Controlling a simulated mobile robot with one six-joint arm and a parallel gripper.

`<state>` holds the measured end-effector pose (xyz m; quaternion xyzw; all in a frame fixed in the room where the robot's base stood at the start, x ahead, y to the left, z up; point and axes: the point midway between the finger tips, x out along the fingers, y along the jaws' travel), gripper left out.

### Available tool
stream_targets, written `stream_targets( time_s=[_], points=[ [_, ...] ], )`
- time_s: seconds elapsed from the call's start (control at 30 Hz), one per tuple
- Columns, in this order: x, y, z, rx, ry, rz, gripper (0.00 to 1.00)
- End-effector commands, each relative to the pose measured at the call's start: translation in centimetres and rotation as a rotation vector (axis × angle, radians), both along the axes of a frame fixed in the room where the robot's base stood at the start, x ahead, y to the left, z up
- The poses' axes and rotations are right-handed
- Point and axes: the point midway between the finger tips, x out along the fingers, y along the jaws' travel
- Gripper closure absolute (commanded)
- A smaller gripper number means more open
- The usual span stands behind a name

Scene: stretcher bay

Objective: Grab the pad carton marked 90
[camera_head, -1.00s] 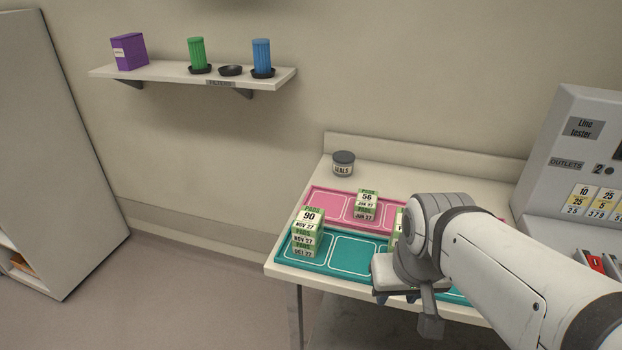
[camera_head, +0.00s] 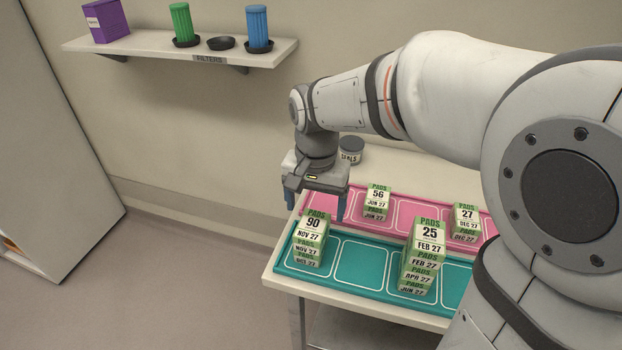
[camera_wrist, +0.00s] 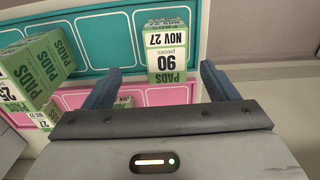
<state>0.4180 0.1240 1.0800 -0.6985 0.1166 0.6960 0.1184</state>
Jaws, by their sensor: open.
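The pad carton marked 90 (camera_head: 313,227) is white and green and reads NOV 27. It sits on top of other pad cartons (camera_head: 307,256) in the left compartment of the teal tray (camera_head: 338,288). In the wrist view the 90 carton (camera_wrist: 166,50) shows upside down, just beyond my gripper and right of the middle between the fingers. My gripper (camera_head: 315,203) points down with its blue fingers apart and empty. In the head view it hangs over the left end of the pink tray (camera_head: 405,222), above and behind the carton, not touching it.
A taller stack topped by the carton marked 25 (camera_head: 427,237) stands farther right in the teal tray. Cartons marked 56 (camera_head: 377,197) and 27 (camera_head: 466,217) stand in the pink tray. A grey SEALS tin (camera_head: 351,149) is behind my gripper. One teal compartment (camera_head: 363,264) beside the 90 stack is empty.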

Motion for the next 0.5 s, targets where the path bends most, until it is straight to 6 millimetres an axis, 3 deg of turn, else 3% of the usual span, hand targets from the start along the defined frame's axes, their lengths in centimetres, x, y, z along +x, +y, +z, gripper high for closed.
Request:
stream_targets(
  time_s=[0.5],
  points=[
    [1.0, 0.4, -6.0, -0.005, 0.013, -0.019, 0.2]
  ],
)
